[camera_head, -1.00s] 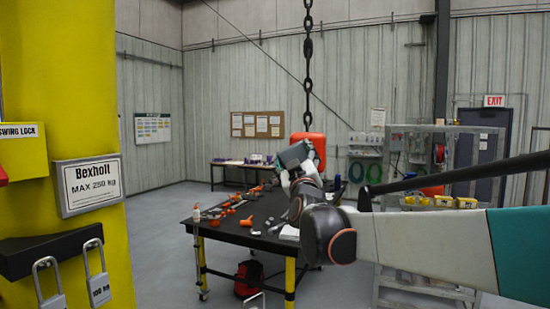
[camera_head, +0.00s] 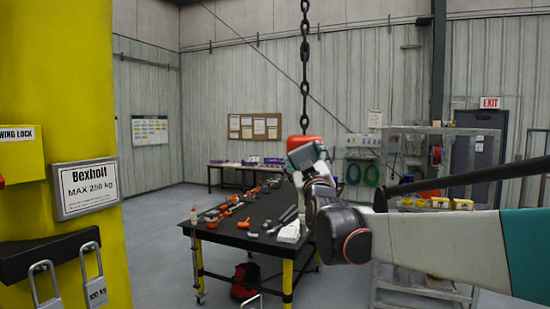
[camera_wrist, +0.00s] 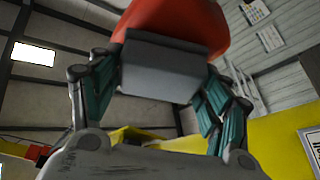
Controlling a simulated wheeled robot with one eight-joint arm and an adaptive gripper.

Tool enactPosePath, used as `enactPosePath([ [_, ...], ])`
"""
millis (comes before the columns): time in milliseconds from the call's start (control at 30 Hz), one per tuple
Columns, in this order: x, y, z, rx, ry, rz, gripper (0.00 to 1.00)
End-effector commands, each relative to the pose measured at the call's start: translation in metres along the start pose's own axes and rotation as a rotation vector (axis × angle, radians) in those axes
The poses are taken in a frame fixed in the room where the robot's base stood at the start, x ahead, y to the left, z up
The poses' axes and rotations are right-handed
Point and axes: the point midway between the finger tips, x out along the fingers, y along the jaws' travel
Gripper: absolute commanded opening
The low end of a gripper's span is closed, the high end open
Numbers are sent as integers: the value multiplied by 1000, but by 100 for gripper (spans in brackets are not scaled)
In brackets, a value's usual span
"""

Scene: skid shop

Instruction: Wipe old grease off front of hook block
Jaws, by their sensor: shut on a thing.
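The red-orange hook block (camera_head: 304,140) hangs from a dark chain in the head view, mostly hidden behind my gripper (camera_head: 307,158). In the wrist view the hook block (camera_wrist: 178,22) fills the top middle, just beyond my gripper (camera_wrist: 160,84). My gripper's teal fingers are shut on a plain grey block-shaped pad (camera_wrist: 160,78), one finger on each side. The pad overlaps the lower part of the hook block in the wrist view. I cannot tell whether they touch. No grease can be made out on the hook block; the pad hides part of it.
A black workbench (camera_head: 262,212) with several orange and grey tools stands below. A yellow column (camera_head: 60,90) with a load sign (camera_head: 86,188) stands close at the left. A metal rack (camera_head: 425,225) stands behind my arm. Open floor lies left of the bench.

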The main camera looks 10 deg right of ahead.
Motion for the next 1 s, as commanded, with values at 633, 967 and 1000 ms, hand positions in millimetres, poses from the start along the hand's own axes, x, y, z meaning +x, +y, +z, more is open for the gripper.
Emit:
enactPosePath([
  [633,-10,33,13,-1,-1,1,51],
  [967,-12,29,11,1,0,-2,51],
  [1000,-12,27,10,1,1,-3,51],
])
